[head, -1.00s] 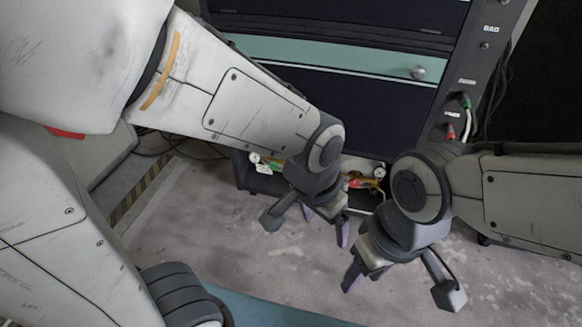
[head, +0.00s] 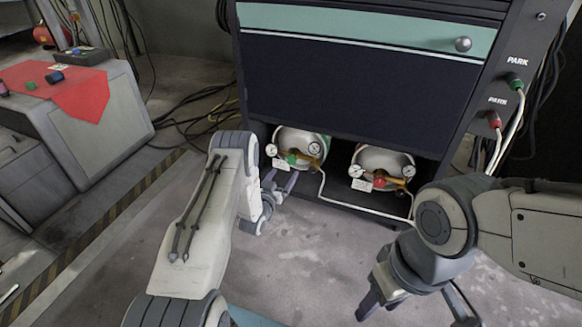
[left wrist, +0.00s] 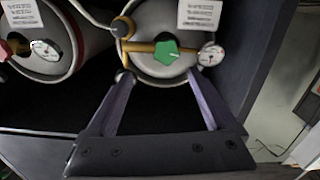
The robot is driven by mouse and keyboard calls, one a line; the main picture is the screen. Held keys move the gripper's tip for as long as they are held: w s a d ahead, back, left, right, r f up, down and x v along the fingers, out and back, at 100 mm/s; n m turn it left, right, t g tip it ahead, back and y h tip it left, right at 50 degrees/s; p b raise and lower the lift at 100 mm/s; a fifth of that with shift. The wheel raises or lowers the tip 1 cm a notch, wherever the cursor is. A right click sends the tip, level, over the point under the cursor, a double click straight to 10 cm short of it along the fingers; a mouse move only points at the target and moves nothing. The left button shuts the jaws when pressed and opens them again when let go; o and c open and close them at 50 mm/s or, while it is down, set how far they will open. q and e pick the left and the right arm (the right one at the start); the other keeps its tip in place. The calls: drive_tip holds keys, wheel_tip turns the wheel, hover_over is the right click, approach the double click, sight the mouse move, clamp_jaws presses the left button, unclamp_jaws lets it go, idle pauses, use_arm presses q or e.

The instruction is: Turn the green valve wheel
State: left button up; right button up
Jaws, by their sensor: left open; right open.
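The green valve wheel (head: 292,157) is on the brass fitting of the left gas cylinder (head: 305,141), low in the cabinet. In the left wrist view, the green valve wheel (left wrist: 166,52) is a small faceted knob on a brass bar, just beyond the fingertips and between their lines. My left gripper (head: 281,182) is open and empty, low in front of that cylinder; its open fingers also show in the left wrist view (left wrist: 160,76). No contact with the wheel is visible. My right gripper (head: 415,308) is open and empty, over the floor at the lower right.
Gauges, paper tags and a white hose (head: 350,207) are close by. The dark cabinet (head: 350,92) rises above the cylinders. A grey bench (head: 95,140) stands at the left. The floor in front is clear.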

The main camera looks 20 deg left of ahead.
sight(290, 161)
use_arm(q)
drive_tip(key=shift+t, duration=0.3)
drive_tip(key=w+b, duration=0.2)
drive_tip(key=w, duration=0.1)
drive_tip(key=w+f+b, duration=0.1)
drive_tip(key=w+b, duration=0.1)
drive_tip(key=w, duration=0.1)
drive_tip(key=w+b, duration=0.2)
drive_tip(key=shift+w+a+f, duration=0.15)
drive_tip(key=shift+w+a, duration=0.2)
drive_tip(key=shift+w, duration=0.45)
drive_tip(key=shift+c, duration=0.3)
drive_tip(key=c, duration=1.3)
